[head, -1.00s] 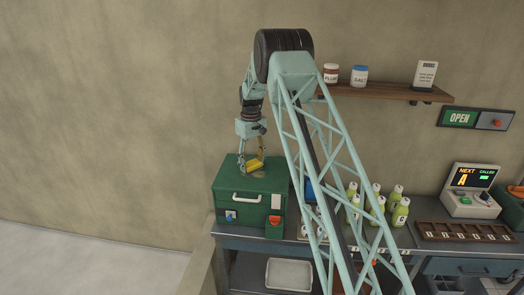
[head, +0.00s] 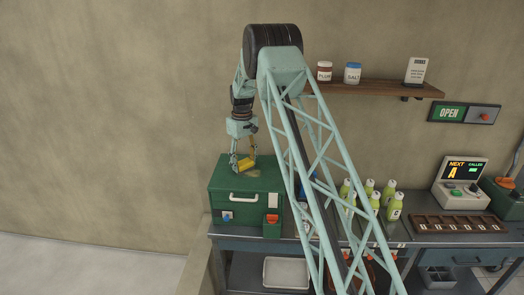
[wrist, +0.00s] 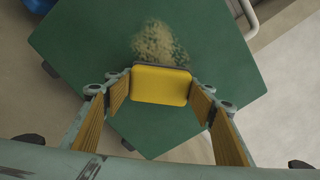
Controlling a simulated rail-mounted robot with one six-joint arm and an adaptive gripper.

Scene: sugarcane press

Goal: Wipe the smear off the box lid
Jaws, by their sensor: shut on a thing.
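The green box (head: 244,196) stands at the left end of the bench, its lid closed. A tan smear (wrist: 158,43) lies on the green lid (wrist: 85,45) in the wrist view, just beyond the sponge's dark edge. My gripper (head: 243,163) is over the lid, pointing down, and shut on a yellow sponge (wrist: 161,85). The sponge shows between the fingers in the head view too (head: 246,164). It is at or just above the lid; I cannot tell whether it touches. The sponge's underside is hidden.
A small green holder with a red item (head: 272,220) is at the box's front right. Several yellow-green bottles (head: 394,206) stand right of my arm. A shelf (head: 385,88) with jars is on the wall above. The wall side left of the box is clear.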

